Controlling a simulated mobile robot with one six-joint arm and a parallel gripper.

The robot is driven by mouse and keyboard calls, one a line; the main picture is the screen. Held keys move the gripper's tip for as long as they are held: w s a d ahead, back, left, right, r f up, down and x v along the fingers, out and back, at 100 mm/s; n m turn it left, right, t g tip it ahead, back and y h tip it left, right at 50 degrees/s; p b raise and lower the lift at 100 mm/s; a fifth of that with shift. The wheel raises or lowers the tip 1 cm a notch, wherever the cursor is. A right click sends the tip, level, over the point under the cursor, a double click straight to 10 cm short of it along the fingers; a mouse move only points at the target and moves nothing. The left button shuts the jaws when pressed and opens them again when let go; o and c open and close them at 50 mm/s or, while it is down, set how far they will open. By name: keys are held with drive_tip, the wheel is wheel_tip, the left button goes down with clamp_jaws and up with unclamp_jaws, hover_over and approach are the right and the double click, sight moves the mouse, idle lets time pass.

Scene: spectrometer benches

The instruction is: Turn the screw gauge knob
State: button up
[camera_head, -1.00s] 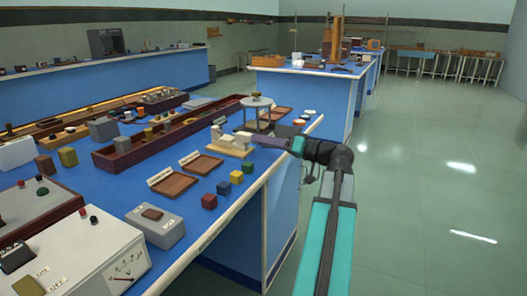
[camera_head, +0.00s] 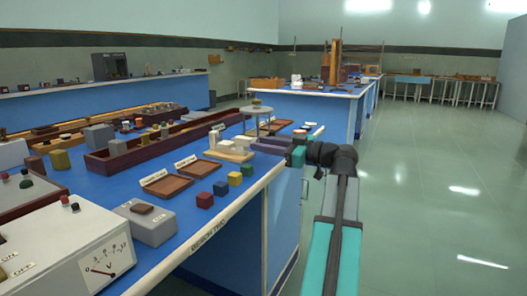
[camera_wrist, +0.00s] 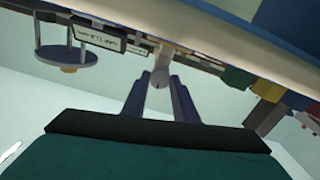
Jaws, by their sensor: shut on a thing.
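The screw gauge (camera_head: 230,154) is a cream-coloured instrument on a pale base, near the right edge of the blue bench. My gripper (camera_head: 258,145) reaches it from the right, with purple fingers at its right end. In the wrist view, my gripper (camera_wrist: 158,78) has its two fingers on either side of the pale, rounded knob (camera_wrist: 160,82), shut on it. The fingers hide part of the knob in the head view.
Two brown trays (camera_head: 167,187) and several coloured cubes (camera_head: 220,188) sit in front of the gauge. A round stand (camera_head: 261,110) is behind it. A long wooden box (camera_head: 150,141) lies to the left. The floor at right is clear.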

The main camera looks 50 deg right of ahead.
drive_tip(key=shift+f, duration=0.1)
idle(0.4)
drive_tip(key=o, duration=1.1)
drive_tip(key=shift+c, duration=0.2)
drive_tip(key=shift+s, duration=0.15)
drive_tip(key=p+v, duration=0.4)
drive_tip(key=v, duration=0.9)
drive_tip(key=shift+s, duration=0.25)
drive_tip(key=shift+s, duration=0.1)
